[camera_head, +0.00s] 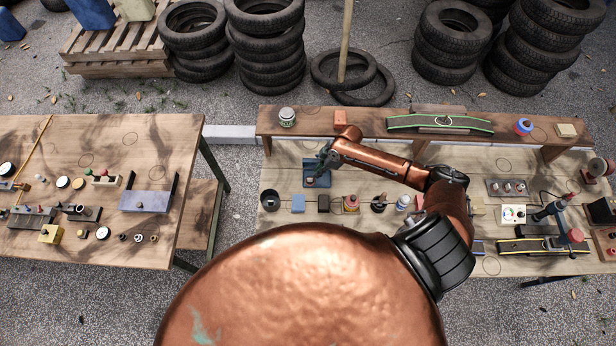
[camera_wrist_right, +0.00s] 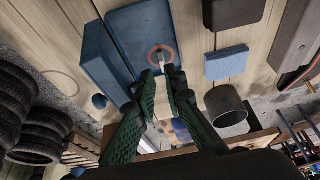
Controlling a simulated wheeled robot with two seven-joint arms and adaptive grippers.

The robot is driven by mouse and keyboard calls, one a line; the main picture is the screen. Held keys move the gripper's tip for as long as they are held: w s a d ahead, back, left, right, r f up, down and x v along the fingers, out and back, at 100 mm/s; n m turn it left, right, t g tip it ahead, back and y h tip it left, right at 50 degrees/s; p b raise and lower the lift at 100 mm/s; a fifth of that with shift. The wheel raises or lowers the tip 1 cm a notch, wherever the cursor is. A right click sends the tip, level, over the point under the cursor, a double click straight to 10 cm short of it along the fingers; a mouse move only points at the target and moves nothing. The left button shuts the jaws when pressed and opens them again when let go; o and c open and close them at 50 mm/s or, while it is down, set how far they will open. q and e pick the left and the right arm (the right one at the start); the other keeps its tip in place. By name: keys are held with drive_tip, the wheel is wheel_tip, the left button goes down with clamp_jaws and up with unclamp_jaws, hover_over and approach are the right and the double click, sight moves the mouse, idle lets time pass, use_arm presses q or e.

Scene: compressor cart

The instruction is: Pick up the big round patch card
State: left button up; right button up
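In the right wrist view, a small round piece with an orange-red rim (camera_wrist_right: 162,54) shows at the blue stand (camera_wrist_right: 103,58), just beyond my right fingertips; it looks like the patch card, but I cannot be sure. My right gripper (camera_wrist_right: 165,76) has green fingers with a narrow gap between the tips. I cannot tell whether the tips touch the round piece. In the head view, my right gripper (camera_head: 326,155) is over the blue stand (camera_head: 312,178) at the left of the right-hand table, and hides part of it. My left gripper is out of view.
A raised shelf (camera_head: 375,125) runs behind the stand, with a jar (camera_head: 287,117) and an orange block (camera_head: 340,117) on it. A dark cup (camera_head: 270,200) and a blue block (camera_head: 298,203) stand in front. The left table (camera_head: 115,140) holds several small parts.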

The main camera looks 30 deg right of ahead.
sight(311, 179)
drive_tip(key=shift+a+p+x, duration=0.1)
drive_tip(key=shift+p+x, duration=0.25)
drive_tip(key=shift+x, duration=1.2)
drive_tip(key=shift+a+p+x, duration=0.15)
drive_tip(key=shift+p+x, duration=0.15)
drive_tip(key=shift+x, duration=1.25)
drive_tip(key=shift+c, duration=0.3)
drive_tip(key=shift+r, duration=0.1)
clamp_jaws()
drive_tip(key=shift+r, duration=0.1)
